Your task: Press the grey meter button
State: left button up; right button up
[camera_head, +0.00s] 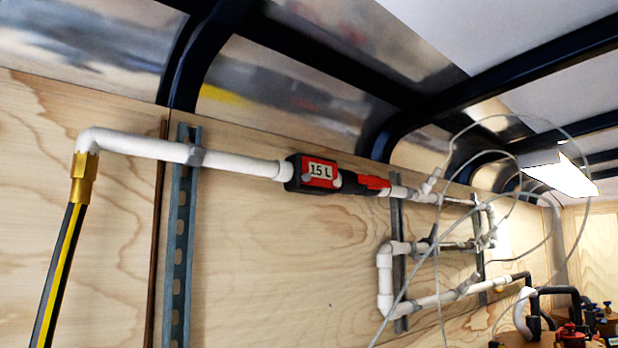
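The meter (318,173) is a red and black unit set in line with a white pipe on the plywood wall, near the middle of the head view. Its pale display reads "15 L" and faces me. A small greyish spot (306,178) shows at the left of the display, and a pale rounded patch shows at its right edge. I cannot tell for certain which of these is the grey button. Neither of my grippers is in view, and nothing touches the meter.
A white pipe (240,161) runs along the wall from a brass fitting (84,178) with a black and yellow hose (58,275). A metal strut (180,240) stands left of the meter. Thin looping grey tubes (408,275) and more piping lie to the right. Wall below the meter is bare.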

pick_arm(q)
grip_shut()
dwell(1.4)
